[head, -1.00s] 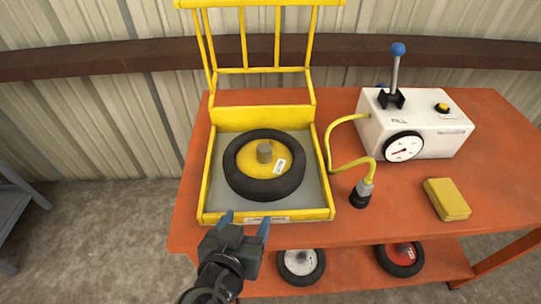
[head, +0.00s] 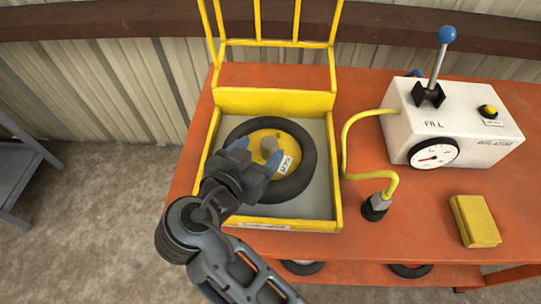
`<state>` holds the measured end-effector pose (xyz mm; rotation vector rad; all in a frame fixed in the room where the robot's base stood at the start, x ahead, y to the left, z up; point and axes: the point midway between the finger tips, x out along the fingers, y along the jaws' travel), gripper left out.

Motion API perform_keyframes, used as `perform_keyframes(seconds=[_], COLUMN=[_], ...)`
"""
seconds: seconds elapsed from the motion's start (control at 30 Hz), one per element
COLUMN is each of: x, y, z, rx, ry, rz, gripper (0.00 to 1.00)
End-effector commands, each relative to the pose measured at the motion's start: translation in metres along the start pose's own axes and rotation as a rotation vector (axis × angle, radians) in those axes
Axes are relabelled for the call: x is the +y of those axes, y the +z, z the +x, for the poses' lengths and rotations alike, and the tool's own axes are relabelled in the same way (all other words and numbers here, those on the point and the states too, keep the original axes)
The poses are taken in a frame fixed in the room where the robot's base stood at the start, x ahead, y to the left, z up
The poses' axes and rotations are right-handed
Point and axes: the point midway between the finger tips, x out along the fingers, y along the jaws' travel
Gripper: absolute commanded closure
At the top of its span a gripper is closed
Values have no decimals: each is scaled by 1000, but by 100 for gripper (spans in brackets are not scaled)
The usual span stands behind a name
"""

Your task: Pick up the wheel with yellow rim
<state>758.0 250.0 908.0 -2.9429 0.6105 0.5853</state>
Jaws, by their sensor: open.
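The wheel with yellow rim (head: 303,165) lies flat in a yellow-framed tray (head: 335,185) on the orange table. It has a black tyre, a grey hub post (head: 269,147) in the middle and a white label. My gripper (head: 255,152) is open, with its blue-tipped fingers over the left front part of the wheel, close to the hub post. The gripper hides part of the rim and tyre. I cannot tell whether the fingers touch the wheel.
A yellow cage guard (head: 275,43) stands raised behind the tray. On the right are a white inflator box (head: 450,125) with gauge and lever, a yellow hose (head: 347,150) with a nozzle (head: 375,207), and a yellow block (head: 475,221). Two wheels (head: 303,267) (head: 410,270) sit on the lower shelf.

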Motion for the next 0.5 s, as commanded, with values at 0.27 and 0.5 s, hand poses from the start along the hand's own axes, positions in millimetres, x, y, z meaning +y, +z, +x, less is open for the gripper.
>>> perform_keyframes(seconds=[0.27, 0.5], x=[3, 4], y=[2, 1], z=[39, 50], rx=[-1, 0], ry=[3, 1], rz=[0, 0], gripper=[33, 33])
